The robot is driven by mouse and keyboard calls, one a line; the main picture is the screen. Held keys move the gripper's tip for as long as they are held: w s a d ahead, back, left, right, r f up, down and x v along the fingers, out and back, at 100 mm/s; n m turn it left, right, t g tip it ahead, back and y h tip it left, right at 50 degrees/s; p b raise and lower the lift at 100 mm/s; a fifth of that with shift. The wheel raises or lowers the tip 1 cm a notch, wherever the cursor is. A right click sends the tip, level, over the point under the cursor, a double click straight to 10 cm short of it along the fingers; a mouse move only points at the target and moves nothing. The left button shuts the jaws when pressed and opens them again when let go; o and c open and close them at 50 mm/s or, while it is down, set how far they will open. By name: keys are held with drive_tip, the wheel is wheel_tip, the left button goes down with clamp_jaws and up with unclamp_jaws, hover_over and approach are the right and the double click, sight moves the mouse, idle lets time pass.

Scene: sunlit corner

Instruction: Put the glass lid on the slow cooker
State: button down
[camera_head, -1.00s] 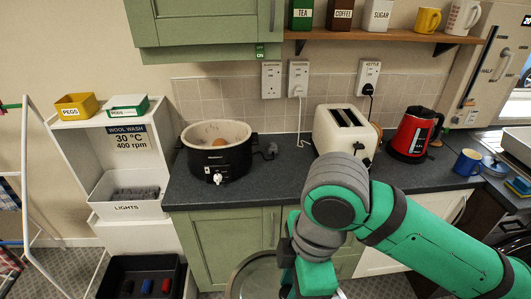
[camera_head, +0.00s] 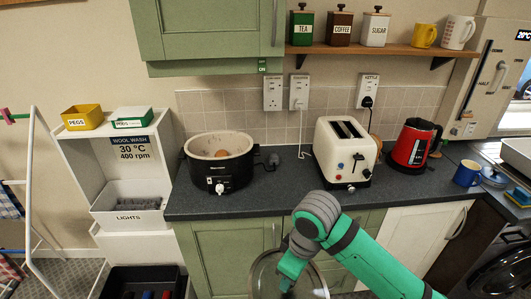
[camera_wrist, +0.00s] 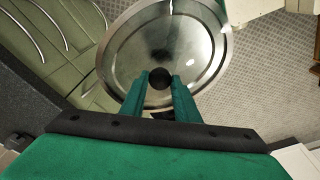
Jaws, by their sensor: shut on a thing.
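The slow cooker (camera_head: 220,178) stands on the left part of the dark counter. It is black with a pale inside, uncovered, with something brownish in it. The round glass lid (camera_head: 268,272) with a metal rim hangs below the counter's front edge, in front of the green cupboard doors. My gripper (camera_head: 289,283) is at the lid, partly cut off by the lower edge of the head view. In the wrist view the glass lid (camera_wrist: 200,55) fills the upper middle, and my gripper (camera_wrist: 161,80) is shut on its dark round knob (camera_wrist: 159,78).
A cream toaster (camera_head: 345,155) and a red kettle (camera_head: 412,146) stand on the counter (camera_head: 275,195) to the right of the cooker. The counter between cooker and toaster is mostly clear, apart from a cable. A green wall cupboard (camera_head: 205,30) hangs above the cooker.

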drive_tip(key=w+f+m, duration=0.2)
drive_tip(key=f+m, duration=0.2)
drive_tip(key=f, duration=0.5)
drive_tip(key=w+f+m, duration=0.3)
drive_tip(key=f, duration=0.7)
drive_tip(key=s+a+f+m+h, duration=0.1)
drive_tip(key=a+f+m, duration=0.15)
drive_tip(key=f, duration=0.55)
drive_tip(key=s+a+f+m, duration=0.2)
drive_tip(key=a+f, duration=0.1)
drive_tip(key=f, duration=0.5)
drive_tip(key=shift+w+a+r, duration=1.1)
drive_tip(key=shift+w+r, duration=0.1)
drive_tip(key=shift+w, duration=0.7)
drive_tip(key=shift+t, duration=0.4)
drive_tip(key=s+f, duration=0.1)
drive_tip(key=s+d, duration=0.1)
drive_tip(key=s+f, duration=0.1)
drive_tip(key=shift+s+d+f, duration=0.25)
drive_tip(key=shift+d+f, duration=0.05)
drive_tip(key=shift+d, duration=0.1)
drive_tip(key=shift+d, duration=0.15)
